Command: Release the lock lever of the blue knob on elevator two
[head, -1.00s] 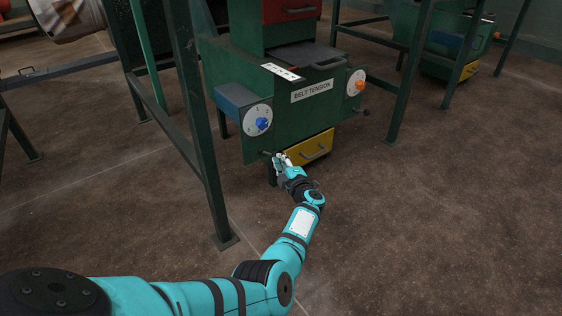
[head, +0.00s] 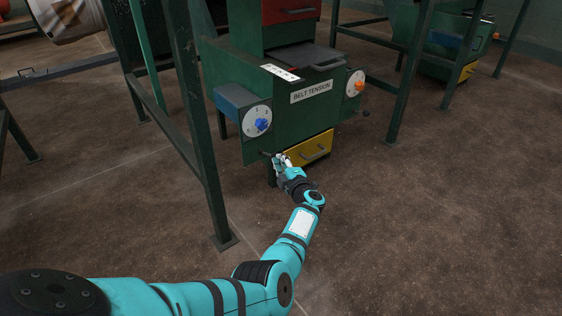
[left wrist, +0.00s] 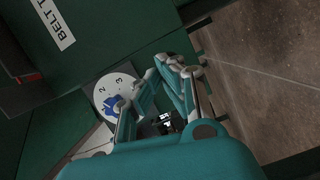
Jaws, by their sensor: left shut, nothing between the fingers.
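The blue knob (head: 262,124) sits on a white numbered dial (head: 254,114) at the left of the green machine's front. It also shows in the left wrist view (left wrist: 110,104), beside my fingers. A small dark lever (head: 265,153) sticks out to the left below the dial, next to my fingertips. I cannot tell whether they touch it. My left gripper (head: 279,158) is shut and empty, low in front of the panel. Its fingers (left wrist: 163,66) hide part of the panel in the left wrist view. My right gripper is out of view.
An orange knob (head: 359,86) sits at the panel's right, with another lever (head: 363,113) below it. A "BELT TENSION" label (head: 311,92) lies between the dials. A yellow drawer (head: 317,150) is right of my gripper.

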